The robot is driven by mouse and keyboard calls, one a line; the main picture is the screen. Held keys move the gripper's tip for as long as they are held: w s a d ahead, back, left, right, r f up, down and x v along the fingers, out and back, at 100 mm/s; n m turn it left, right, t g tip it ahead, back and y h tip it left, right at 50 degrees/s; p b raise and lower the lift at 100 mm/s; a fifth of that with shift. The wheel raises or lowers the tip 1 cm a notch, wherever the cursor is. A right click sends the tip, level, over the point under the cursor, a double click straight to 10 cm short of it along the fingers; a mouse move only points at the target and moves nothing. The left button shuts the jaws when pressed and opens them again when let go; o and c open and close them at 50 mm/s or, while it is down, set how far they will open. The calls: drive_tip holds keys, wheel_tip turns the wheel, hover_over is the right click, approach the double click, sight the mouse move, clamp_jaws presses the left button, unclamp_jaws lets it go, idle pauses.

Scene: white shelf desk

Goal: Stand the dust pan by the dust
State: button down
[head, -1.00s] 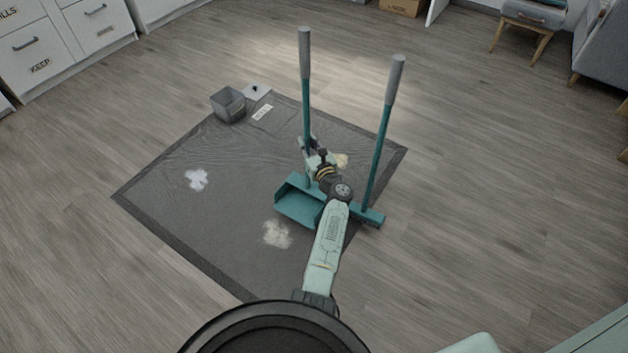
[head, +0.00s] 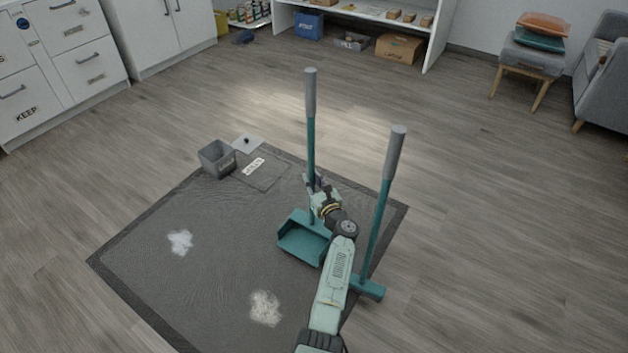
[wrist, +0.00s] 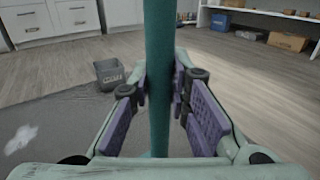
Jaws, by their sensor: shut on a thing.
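The teal dust pan (head: 303,242) stands upright on the dark mat (head: 190,300), its long handle with a grey grip rising straight up. My gripper (head: 314,184) is shut around the teal handle. In the wrist view the handle (wrist: 159,60) runs upright between the purple pads of my gripper (wrist: 160,90). A white dust patch (head: 180,242) lies on the left of the mat. Whether the pan touches the mat is not clear.
A teal broom (head: 373,230) stands upright right of my arm, near the mat's right edge. White cabinets (head: 70,60) stand at back left.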

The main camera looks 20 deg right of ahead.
sight(313, 188)
drive_tip(key=shift+w+d, duration=0.1)
drive_tip(key=shift+w, duration=0.05)
drive_tip(key=shift+f+b, duration=1.65)
drive_tip(key=shift+f, duration=0.2)
drive_tip(key=c, duration=1.5)
unclamp_jaws()
drive_tip(key=shift+r, duration=0.15)
